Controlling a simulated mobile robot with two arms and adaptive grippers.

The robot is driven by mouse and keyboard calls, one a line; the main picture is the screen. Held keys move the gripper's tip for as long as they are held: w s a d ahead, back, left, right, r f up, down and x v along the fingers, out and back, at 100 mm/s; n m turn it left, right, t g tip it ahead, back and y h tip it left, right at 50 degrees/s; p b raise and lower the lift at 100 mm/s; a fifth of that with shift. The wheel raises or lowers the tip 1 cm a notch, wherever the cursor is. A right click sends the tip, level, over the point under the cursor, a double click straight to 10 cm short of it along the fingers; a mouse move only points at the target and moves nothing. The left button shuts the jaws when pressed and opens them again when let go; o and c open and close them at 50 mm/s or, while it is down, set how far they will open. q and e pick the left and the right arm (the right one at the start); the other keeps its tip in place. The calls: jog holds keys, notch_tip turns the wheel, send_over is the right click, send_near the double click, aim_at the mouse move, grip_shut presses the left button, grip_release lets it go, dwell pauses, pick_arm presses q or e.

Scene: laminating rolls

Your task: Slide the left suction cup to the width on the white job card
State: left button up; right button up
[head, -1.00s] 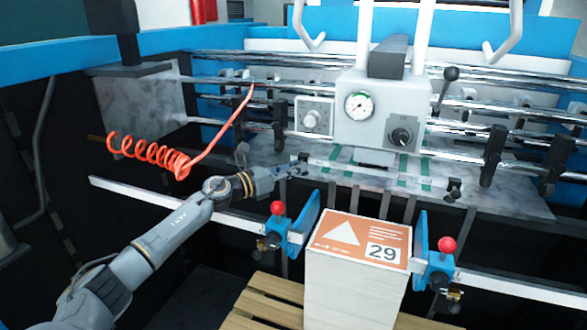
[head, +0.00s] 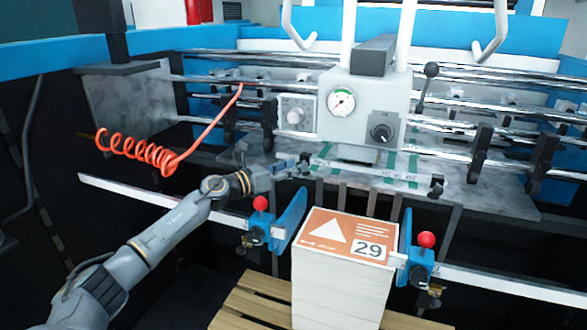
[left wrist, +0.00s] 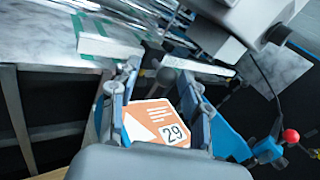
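My left gripper (head: 290,167) is at the left end of the pale cross bar (head: 375,175), below the control box. A small dark fitting, apparently the left suction cup (head: 305,160), is right at its fingertips. Contact cannot be told. In the left wrist view the two fingers (left wrist: 163,90) stand apart, with a dark shape between their tips. A matching dark fitting, apparently the right cup (head: 437,186), sits at the bar's right end. A white square reading 29 (head: 369,250) is on the stack's orange top; no separate job card shows clearly. My right gripper is out of view.
The paper stack (head: 340,285) stands on a wooden pallet (head: 255,300) between blue side guides with red knobs (head: 260,203). A coiled red hose (head: 140,150) hangs left above my arm. The control box (head: 362,105) with gauge stands above the bar.

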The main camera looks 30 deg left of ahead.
pick_arm(q)
jog(key=v, duration=1.1)
jog(key=shift+s, duration=0.45)
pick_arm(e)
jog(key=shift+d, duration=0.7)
